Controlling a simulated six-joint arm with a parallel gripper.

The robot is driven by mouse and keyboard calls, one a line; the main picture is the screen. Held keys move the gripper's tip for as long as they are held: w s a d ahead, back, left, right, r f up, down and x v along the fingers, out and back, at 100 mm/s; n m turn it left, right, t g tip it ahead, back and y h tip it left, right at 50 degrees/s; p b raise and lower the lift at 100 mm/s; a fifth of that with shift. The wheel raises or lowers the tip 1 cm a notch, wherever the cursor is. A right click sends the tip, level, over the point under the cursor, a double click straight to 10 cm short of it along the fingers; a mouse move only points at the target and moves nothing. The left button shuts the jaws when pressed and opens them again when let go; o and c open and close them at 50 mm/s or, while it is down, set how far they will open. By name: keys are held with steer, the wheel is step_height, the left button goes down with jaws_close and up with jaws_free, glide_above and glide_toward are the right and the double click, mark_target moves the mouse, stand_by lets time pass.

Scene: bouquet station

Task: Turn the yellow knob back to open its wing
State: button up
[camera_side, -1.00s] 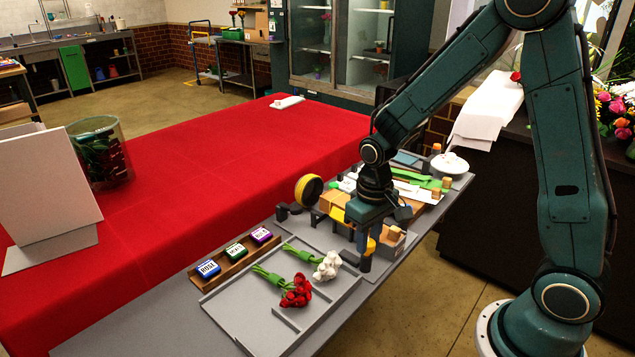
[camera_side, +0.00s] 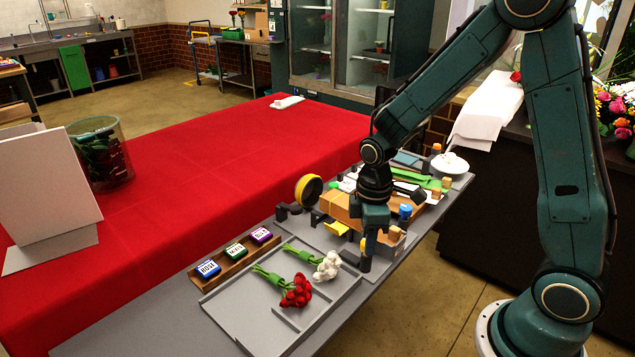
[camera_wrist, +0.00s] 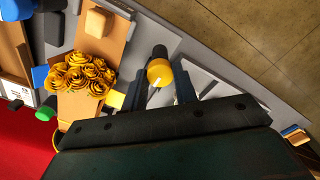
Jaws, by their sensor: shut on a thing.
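The yellow knob (camera_wrist: 160,72) sits between the two fingers of my gripper (camera_wrist: 160,90) in the wrist view, on top of a dark post. My gripper is shut on it. In the side view my gripper (camera_side: 366,245) points down at the near edge of the grey station, and a bit of the yellow knob (camera_side: 362,244) shows beside the fingers. A yellow flap (camera_side: 341,228), seemingly the wing, sticks out left of my gripper. A yellow patch (camera_wrist: 116,99) also shows left of the fingers in the wrist view. How far the wing is open is unclear.
Yellow roses (camera_wrist: 82,74) lie on brown wrap left of the knob. A blue knob (camera_side: 405,211) stands to the right of my gripper. A grey tray (camera_side: 260,318) with red flowers (camera_side: 296,291) and white flowers (camera_side: 327,266) lies to the left.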

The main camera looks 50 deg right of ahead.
steer(key=shift+n, duration=0.4)
steer(key=o, duration=1)
steer(key=shift+c, duration=0.2)
steer(key=shift+r, duration=0.15)
step_height(320, 180, up, 14)
steer(key=shift+f, duration=0.2)
